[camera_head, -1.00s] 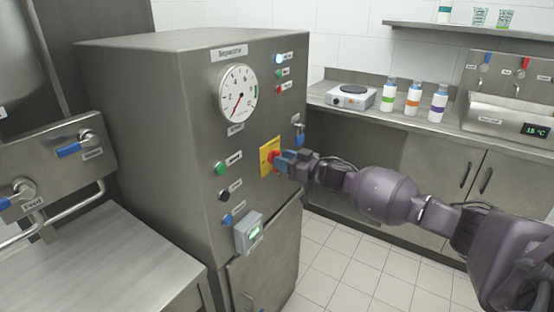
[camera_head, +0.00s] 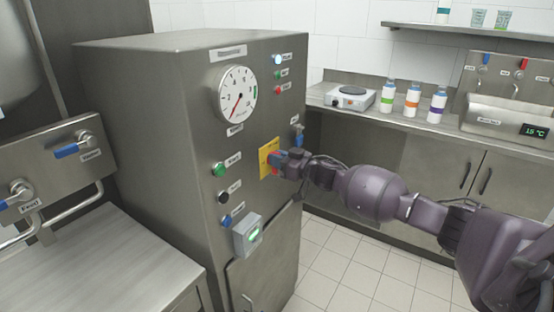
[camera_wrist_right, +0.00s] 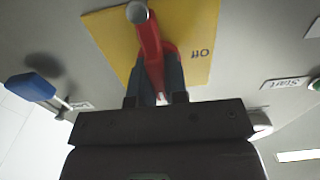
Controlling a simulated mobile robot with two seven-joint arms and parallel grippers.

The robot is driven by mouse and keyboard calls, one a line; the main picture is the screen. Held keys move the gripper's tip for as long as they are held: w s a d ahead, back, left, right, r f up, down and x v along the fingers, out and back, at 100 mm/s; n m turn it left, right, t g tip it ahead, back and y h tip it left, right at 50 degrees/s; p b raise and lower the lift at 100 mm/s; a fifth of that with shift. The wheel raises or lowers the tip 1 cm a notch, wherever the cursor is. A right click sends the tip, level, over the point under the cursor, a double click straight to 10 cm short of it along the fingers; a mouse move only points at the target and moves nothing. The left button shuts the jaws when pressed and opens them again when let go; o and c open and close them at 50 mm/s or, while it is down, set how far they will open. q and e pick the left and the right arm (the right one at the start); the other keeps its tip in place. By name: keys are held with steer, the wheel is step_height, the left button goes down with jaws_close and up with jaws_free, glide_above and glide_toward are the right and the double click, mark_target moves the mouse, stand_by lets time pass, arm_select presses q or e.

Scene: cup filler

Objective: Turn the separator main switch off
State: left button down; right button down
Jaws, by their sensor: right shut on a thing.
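The separator's main switch is a red handle (camera_wrist_right: 150,45) on a yellow plate (camera_wrist_right: 105,35), with the word "Off" visible upside down beside it in the wrist view. In the head view the yellow plate (camera_head: 264,165) sits on the front of the grey separator cabinet (camera_head: 150,120); the handle is mostly hidden by my gripper. My right gripper (camera_head: 280,160) is at the plate. In the wrist view its two dark fingers (camera_wrist_right: 157,78) are shut on the red handle, one on either side. My left gripper is not in view.
A green button (camera_head: 219,170), a black button (camera_head: 223,197) and a grey box (camera_head: 247,235) are left of and below the switch. A blue-handled valve (camera_head: 298,135) is close to its upper right. A counter with a hot plate (camera_head: 350,98) stands behind my right arm.

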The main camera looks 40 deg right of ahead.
steer(key=shift+n, duration=0.5)
steer(key=n+p, duration=0.1)
steer(key=n, duration=0.1)
steer(key=shift+a+n, duration=0.1)
steer(key=shift+n, duration=0.3)
steer(key=n, duration=0.5)
steer(key=shift+s+a+f+p, duration=0.1)
steer(key=shift+p, duration=0.2)
steer(key=n, duration=0.5)
steer(key=shift+f, duration=0.15)
steer(key=shift+n+b, duration=0.4)
steer(key=shift+n, duration=1.9)
steer(key=c, duration=1.1)
jaws_free()
steer(key=shift+c, duration=0.2)
